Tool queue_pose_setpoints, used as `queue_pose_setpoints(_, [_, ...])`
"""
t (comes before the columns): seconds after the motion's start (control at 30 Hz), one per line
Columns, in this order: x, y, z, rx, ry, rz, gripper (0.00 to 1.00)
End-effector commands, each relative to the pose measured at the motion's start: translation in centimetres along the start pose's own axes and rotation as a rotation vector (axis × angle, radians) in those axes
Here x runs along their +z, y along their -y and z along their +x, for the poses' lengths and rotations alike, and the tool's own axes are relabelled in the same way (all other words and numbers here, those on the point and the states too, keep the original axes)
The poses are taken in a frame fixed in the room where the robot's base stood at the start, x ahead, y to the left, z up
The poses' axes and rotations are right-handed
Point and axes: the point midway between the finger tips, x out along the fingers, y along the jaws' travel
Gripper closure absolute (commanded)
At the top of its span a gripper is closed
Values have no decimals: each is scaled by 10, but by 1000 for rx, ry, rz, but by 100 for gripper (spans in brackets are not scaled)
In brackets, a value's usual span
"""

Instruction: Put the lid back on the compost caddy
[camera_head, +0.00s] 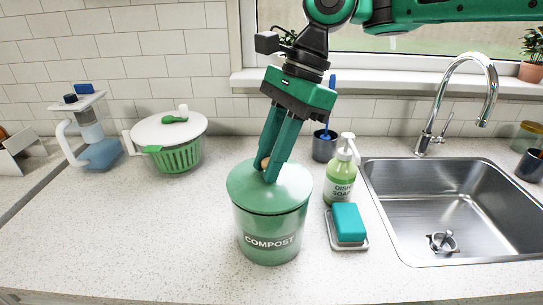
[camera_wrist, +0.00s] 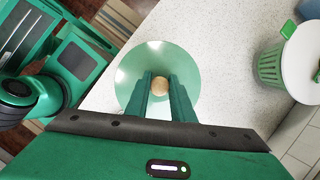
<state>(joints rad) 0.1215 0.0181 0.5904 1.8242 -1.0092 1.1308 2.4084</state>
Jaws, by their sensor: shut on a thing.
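The green compost caddy (camera_head: 268,240) stands upright on the counter, with the word COMPOST on its front. Its green lid (camera_head: 290,192) is on top of the caddy's opening and looks about level. I cannot tell whether the lid is fully seated. My gripper (camera_head: 269,172) points down from above and is shut on the lid's round wooden knob, with a finger on each side. In the wrist view the knob (camera_wrist: 160,87) shows between the fingertips, and the round lid (camera_wrist: 135,62) hides the caddy beneath it.
A soap bottle (camera_head: 342,175) and a teal sponge (camera_head: 348,222) on a dish stand close to the caddy's right, before the sink (camera_head: 450,215). A grey cup (camera_head: 325,146) stands behind. A salad spinner (camera_head: 170,140) is back left. The counter's front left is clear.

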Motion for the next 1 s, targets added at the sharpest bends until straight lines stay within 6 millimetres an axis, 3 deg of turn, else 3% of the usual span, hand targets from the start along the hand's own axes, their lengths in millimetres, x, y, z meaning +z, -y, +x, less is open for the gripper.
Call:
queue_pose_setpoints(0.37, [0,0,0,0,0,0,100])
queue_pose_setpoints(0.4, [0,0,0,0,0,0,71])
queue_pose_setpoints(0.47, [0,0,0,0,0,0,57])
queue_pose_setpoints(0.67, [0,0,0,0,0,0,57])
queue_pose_setpoints(0.77, [0,0,0,0,0,0,38])
queue_pose_setpoints(1.0, [0,0,0,0,0,0,38])
